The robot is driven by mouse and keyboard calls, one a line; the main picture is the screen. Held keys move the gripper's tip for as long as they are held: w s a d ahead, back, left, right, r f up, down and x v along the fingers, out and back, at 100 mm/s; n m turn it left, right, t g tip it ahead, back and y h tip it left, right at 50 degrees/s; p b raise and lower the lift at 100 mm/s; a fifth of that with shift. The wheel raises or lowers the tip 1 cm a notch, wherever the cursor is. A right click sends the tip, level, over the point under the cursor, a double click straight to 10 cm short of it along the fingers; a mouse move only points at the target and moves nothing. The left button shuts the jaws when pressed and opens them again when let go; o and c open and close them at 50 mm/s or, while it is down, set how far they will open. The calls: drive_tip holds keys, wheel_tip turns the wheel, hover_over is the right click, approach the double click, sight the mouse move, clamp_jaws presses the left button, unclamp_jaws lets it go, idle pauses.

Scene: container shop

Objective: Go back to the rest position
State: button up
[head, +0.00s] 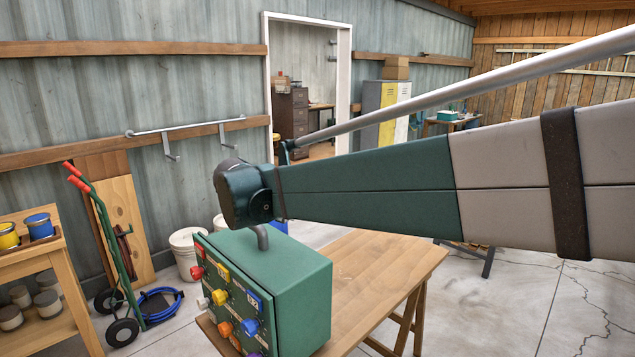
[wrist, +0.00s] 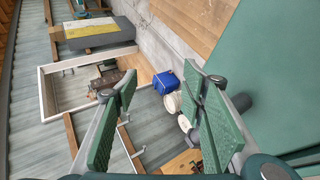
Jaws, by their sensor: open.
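My gripper (wrist: 165,90) shows in the wrist view with its two green ribbed finger pads wide apart. It is open, with nothing held between the pads. In the head view my arm reaches in from the right and ends above the green control box (head: 301,290); the gripper's fingers cannot be made out there. The box stands on the wooden table (head: 390,262), its front carrying several coloured knobs and plugs. A large green surface, apparently the box, fills the right of the wrist view (wrist: 275,75), close beside the right finger. I cannot tell whether anything touches.
A hand truck (head: 108,245), a blue hose coil (head: 160,304) and a white bucket (head: 187,252) stand along the wall. A wooden shelf (head: 62,265) with paint cans is at the left. Yellow and white lockers (head: 384,112) are farther back. Open floor lies right of the table.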

drive_tip(key=s+d+f+m+g+y, duration=0.1)
drive_tip(key=s+d+f+m+g, duration=0.15)
drive_tip(key=s+d, duration=0.75)
drive_tip(key=s+d+f+m+g, duration=0.1)
drive_tip(key=s+d+f+m, duration=0.3)
drive_tip(key=s+d, duration=0.65)
drive_tip(key=s+d+f+m, duration=0.2)
drive_tip(key=s+d+f, duration=0.1)
drive_tip(key=s, duration=0.4)
drive_tip(key=s+d+f+m+y+b, duration=0.1)
drive_tip(key=s+d+f+m, duration=0.1)
drive_tip(key=s+d+f, duration=0.2)
drive_tip(key=s+d+f+m+y, duration=0.1)
drive_tip(key=s+d+f+m, duration=0.2)
drive_tip(key=s+f, duration=0.4)
drive_tip(key=s, duration=0.3)
drive_tip(key=shift+s+d+b, duration=0.3)
drive_tip(key=shift+s+b, duration=0.1)
drive_tip(key=shift+g, duration=0.25)
